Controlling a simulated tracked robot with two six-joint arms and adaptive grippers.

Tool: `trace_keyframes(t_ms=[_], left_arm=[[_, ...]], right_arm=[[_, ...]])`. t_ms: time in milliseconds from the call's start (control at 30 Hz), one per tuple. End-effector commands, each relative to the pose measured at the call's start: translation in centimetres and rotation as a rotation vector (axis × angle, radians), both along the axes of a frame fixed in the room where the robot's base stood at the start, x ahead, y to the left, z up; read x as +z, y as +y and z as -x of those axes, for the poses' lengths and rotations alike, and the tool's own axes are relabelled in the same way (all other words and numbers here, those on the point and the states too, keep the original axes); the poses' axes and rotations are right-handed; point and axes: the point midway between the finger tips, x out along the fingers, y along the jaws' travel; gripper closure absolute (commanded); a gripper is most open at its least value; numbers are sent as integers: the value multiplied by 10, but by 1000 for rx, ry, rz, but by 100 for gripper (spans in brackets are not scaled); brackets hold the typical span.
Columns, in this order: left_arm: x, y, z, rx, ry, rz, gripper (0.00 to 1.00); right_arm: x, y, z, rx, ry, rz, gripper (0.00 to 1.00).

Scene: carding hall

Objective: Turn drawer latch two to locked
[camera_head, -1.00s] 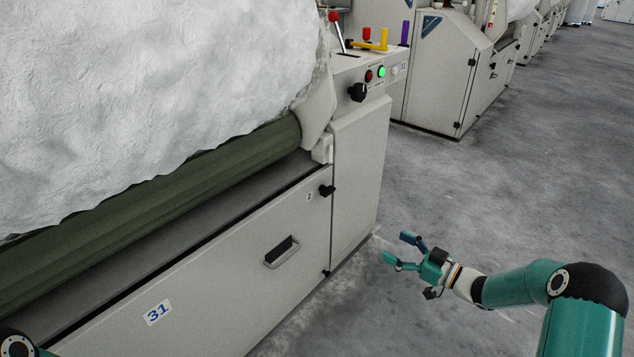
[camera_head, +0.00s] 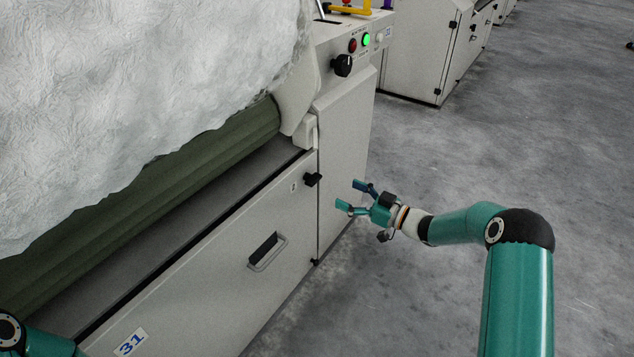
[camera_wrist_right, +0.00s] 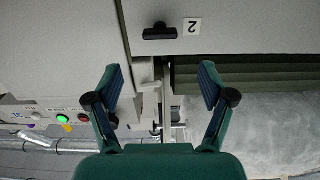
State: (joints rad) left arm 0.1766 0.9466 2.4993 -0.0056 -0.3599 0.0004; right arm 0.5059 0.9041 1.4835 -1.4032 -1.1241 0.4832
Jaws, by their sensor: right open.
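Drawer latch two (camera_head: 312,180) is a small black turn knob at the upper right corner of the grey drawer front (camera_head: 205,275). In the right wrist view the latch (camera_wrist_right: 159,32) is a black bar lying across the picture, beside a label with an upside-down 2 (camera_wrist_right: 192,26). My right gripper (camera_head: 350,195) is open and empty, to the right of the latch and apart from it. Its two fingers (camera_wrist_right: 160,85) frame the lower part of the wrist view, with the latch beyond them. Of my left arm only a piece shows at the bottom left; its gripper is out of view.
A black rotary knob (camera_head: 342,65) and lit green button (camera_head: 366,39) sit higher up.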

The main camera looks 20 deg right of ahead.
Motion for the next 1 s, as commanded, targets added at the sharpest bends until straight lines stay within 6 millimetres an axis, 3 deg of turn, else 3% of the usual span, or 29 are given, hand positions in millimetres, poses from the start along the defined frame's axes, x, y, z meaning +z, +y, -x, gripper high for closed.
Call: trace_keyframes(t_ms=[300,500,933,1000], left_arm=[[-13,0,0,0,-1,0,100],[-18,0,0,0,-1,0,100],[-19,0,0,0,-1,0,100],[-19,0,0,0,-1,0,100]], right_arm=[[-2,42,-53,1,-3,2,19],[-1,56,-73,-2,-1,1,19],[0,61,-80,-5,1,1,19],[0,61,-80,-5,0,0,29]])
